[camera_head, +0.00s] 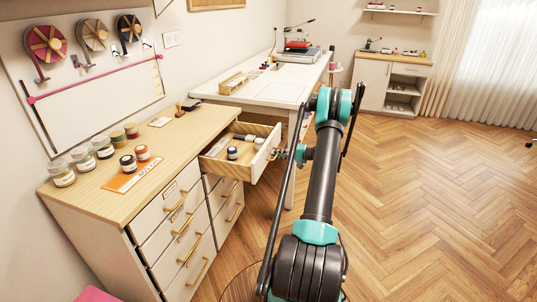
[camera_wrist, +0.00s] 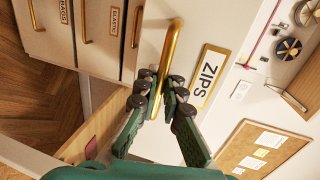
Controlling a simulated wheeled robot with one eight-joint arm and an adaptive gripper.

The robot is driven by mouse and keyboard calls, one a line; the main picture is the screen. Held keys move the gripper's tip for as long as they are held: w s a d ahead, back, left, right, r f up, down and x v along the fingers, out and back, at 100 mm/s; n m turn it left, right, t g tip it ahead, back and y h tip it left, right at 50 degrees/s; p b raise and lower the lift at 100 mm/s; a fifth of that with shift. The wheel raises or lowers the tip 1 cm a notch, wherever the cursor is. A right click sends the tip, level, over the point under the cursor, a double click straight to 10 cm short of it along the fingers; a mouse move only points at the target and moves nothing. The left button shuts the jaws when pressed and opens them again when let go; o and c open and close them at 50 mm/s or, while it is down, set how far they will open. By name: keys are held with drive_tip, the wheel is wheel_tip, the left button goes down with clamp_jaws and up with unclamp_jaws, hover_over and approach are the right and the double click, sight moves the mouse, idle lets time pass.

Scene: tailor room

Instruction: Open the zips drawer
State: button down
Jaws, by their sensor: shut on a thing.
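The zips drawer (camera_head: 240,152) is pulled out from the top right of the white dresser, with small items inside it. In the wrist view its white front carries a label reading ZIPS (camera_wrist: 209,77) beside a brass handle (camera_wrist: 173,45). My gripper (camera_wrist: 168,92) is shut on that handle, with its dark fingers on either side of the bar. In the head view my gripper (camera_head: 283,154) is small and partly hidden at the drawer front, at the end of my arm.
Other closed dresser drawers (camera_head: 172,204) have brass handles. Jars (camera_head: 82,158) and an orange card (camera_head: 132,175) lie on the dresser top. A white worktable (camera_head: 270,88) stands just behind the open drawer. The wooden floor (camera_head: 440,210) to the right is clear.

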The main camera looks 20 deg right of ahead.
drive_tip(key=shift+s+d, duration=0.25)
drive_tip(key=shift+d, duration=0.15)
drive_tip(key=c, duration=1.9)
unclamp_jaws()
drive_tip(key=v, duration=1.2)
